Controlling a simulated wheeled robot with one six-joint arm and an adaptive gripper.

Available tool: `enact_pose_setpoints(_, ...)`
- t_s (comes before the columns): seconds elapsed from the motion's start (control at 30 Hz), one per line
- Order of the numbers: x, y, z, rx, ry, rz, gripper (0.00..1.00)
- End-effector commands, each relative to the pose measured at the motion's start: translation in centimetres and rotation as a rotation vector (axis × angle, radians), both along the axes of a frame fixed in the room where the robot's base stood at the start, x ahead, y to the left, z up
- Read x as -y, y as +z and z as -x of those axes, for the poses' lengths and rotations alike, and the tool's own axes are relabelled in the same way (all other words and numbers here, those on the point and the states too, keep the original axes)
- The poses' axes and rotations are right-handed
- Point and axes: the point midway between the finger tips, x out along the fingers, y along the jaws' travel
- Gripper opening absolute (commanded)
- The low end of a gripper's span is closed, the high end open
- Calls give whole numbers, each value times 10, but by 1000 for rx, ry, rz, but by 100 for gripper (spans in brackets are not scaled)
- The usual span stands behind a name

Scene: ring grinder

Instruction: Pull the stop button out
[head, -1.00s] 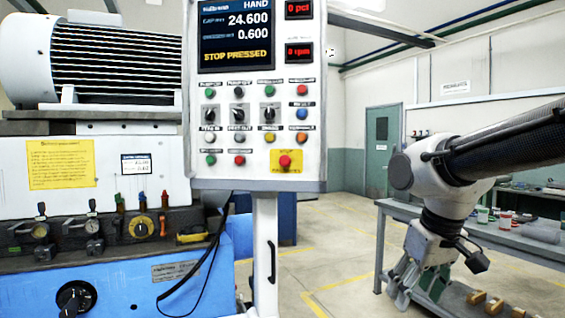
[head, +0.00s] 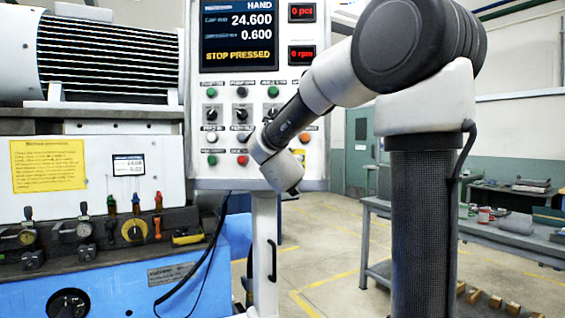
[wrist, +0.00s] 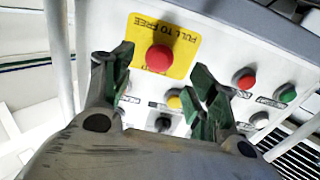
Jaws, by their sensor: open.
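The red stop button (wrist: 159,58) sits on a yellow plate (wrist: 178,33) in the wrist view, which is turned over, with "PULL TO FREE" lettering upside down. My gripper (wrist: 160,80) is open, its two green-padded fingers spread to either side below the button in that view. Nothing is between the fingers, and they appear apart from the button. In the head view my arm covers the stop button; a sliver of the yellow plate may show at the panel's lower right. The panel's display (head: 237,35) reads "STOP PRESSED".
The white control panel (head: 203,150) carries several other buttons and knobs close by, including a red (wrist: 245,78) and a yellow one (wrist: 174,102). A grinder with a blue base (head: 205,262) stands left. A workbench (head: 480,232) stands right.

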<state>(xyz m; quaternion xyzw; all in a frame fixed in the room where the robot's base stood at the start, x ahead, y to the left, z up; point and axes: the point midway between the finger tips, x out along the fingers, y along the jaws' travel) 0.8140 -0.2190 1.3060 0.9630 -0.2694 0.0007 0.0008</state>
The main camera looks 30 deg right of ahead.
Motion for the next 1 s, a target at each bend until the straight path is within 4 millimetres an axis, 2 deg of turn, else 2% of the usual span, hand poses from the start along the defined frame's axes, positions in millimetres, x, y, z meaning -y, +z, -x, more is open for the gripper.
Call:
enact_pose_setpoints(0.2, 19, -1, -31, -2, 0, -1, 58)
enact_pose_setpoints(0.4, 32, -1, -54, -1, 2, -2, 58)
enact_pose_setpoints(0.77, 36, 0, -61, 0, 3, -1, 58)
enact_pose_setpoints(1.0, 36, 0, -61, 0, 4, -1, 16)
